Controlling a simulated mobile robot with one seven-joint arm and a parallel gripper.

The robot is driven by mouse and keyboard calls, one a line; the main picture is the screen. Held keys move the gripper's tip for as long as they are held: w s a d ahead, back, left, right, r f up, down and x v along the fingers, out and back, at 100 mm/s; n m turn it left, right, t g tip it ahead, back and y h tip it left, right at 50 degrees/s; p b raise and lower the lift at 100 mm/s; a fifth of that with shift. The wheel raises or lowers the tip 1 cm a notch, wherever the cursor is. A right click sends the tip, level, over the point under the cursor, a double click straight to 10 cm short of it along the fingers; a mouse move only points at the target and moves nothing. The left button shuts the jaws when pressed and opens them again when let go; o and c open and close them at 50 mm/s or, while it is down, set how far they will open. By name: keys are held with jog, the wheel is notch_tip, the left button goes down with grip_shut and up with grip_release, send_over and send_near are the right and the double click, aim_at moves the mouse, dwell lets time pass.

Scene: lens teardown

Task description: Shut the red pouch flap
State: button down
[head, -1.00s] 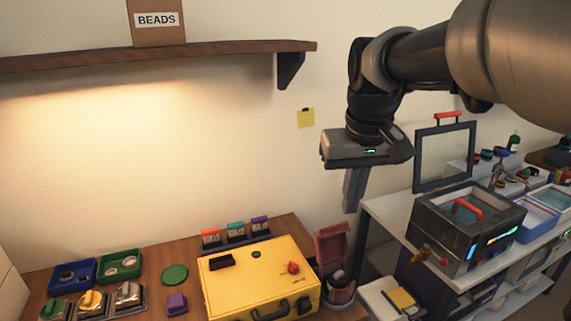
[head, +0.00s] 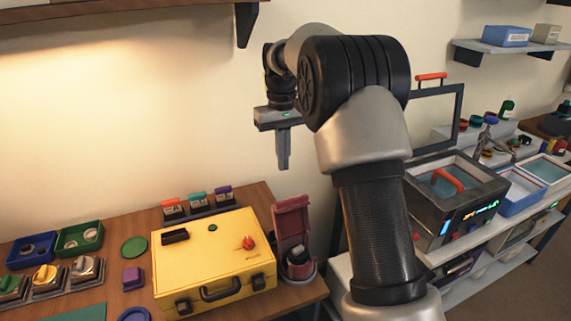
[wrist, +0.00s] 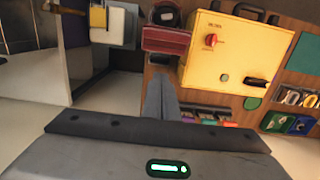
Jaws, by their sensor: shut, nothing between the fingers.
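The red pouch (head: 298,271) stands at the right end of the wooden table, beside the yellow case. Its flap (head: 291,221) is open and stands upright at the back; a dark round thing with a pale part shows in the opening. The flap also shows in the wrist view (wrist: 166,41), at the top centre. My gripper (head: 283,165) is shut and empty, pointing down. In the head view it hangs above the flap's top edge, apart from it. In the wrist view the finger tips (wrist: 160,80) show just below the flap.
The yellow case (head: 215,255) with a handle and red knob stands just left of the pouch. Coloured-top blocks (head: 199,203) stand in a rack behind it. Right of my arm are a grey box (head: 455,200) and an upright frame (head: 460,105). The wall is close behind.

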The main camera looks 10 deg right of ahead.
jog(key=shift+s+d+f, duration=0.15)
jog(key=shift+s+f, duration=0.5)
jog(key=shift+f, duration=0.4)
jog(key=shift+s+d+f, duration=0.1)
jog(key=shift+s+f, duration=0.6)
jog(key=shift+f, duration=0.4)
jog(key=shift+s+d+f, duration=0.15)
jog(key=shift+s+f, duration=0.5)
jog(key=shift+f, duration=0.4)
jog(key=shift+f, duration=0.1)
